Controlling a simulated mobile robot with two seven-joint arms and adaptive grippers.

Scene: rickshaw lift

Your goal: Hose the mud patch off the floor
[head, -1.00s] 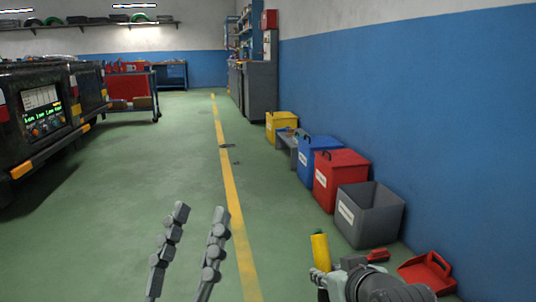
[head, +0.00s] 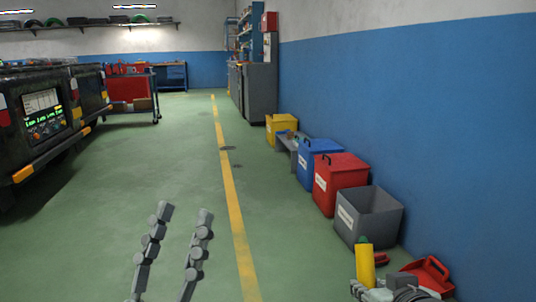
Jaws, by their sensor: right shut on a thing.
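My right gripper (head: 362,288) is at the bottom edge, right of centre, and is partly cut off. It is shut on an upright yellow cylinder with a green top (head: 366,264), which looks like the hose nozzle. My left gripper (head: 185,214) is open and empty above the green floor, left of the yellow line. Two small dark spots (head: 229,148) (head: 236,165) lie on the floor by the line, further off; I cannot tell whether they are mud. No hose run shows.
Along the right wall stand a grey open bin (head: 357,231), a red bin (head: 335,187), a blue bin (head: 318,163) and a yellow bin (head: 281,131). A red dustpan (head: 429,273) lies near my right gripper. A dark vehicle (head: 52,125) stands left. The middle floor is clear.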

